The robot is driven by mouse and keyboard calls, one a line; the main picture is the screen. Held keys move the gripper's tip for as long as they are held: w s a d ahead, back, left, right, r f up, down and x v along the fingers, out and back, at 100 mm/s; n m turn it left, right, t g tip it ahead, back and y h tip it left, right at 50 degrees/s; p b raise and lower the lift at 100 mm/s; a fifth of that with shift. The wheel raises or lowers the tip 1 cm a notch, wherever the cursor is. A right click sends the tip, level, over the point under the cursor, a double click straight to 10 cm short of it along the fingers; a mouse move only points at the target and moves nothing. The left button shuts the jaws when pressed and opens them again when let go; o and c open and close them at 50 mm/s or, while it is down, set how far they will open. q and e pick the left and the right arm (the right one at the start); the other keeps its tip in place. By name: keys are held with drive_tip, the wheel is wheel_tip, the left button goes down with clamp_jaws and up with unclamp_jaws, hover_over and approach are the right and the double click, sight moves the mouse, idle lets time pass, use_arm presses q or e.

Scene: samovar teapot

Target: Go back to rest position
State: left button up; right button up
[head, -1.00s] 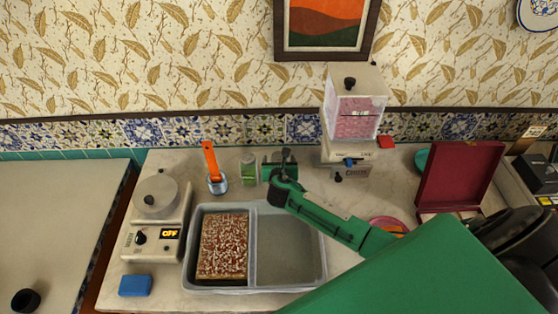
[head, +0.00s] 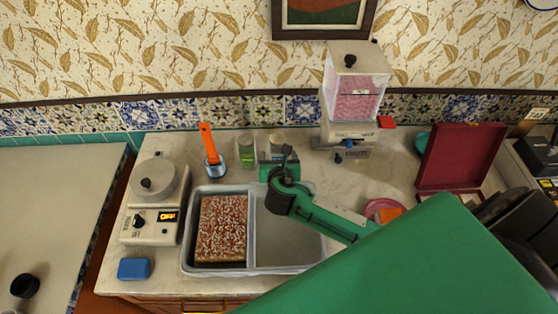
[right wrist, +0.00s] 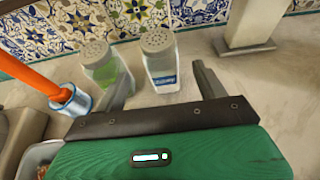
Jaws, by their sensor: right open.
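My right gripper (head: 279,163) is above the back of the two-part grey tray (head: 186,268), its arm coming in from the right. In the right wrist view my right gripper (right wrist: 165,88) shows two fingers spread apart with nothing held between them. A shaker with a grey lid and blue label (right wrist: 162,62) stands on the counter beyond the gap. A green shaker (right wrist: 105,68) stands left of it; it also shows in the head view (head: 246,152). My left gripper is in neither view.
The left compartment holds a brown block with pale flecks (head: 221,230). A scale-like device (head: 152,225), blue block (head: 134,269) and orange-handled tool (head: 208,145) are left. A pink-filled dispenser (head: 357,105), pink plate (head: 383,207) and open dark red box (head: 455,160) are right.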

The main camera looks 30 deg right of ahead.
drive_tip(key=shift+s+a+r, duration=0.25)
drive_tip(key=shift+s+r, duration=0.05)
drive_tip(key=shift+s, duration=0.3)
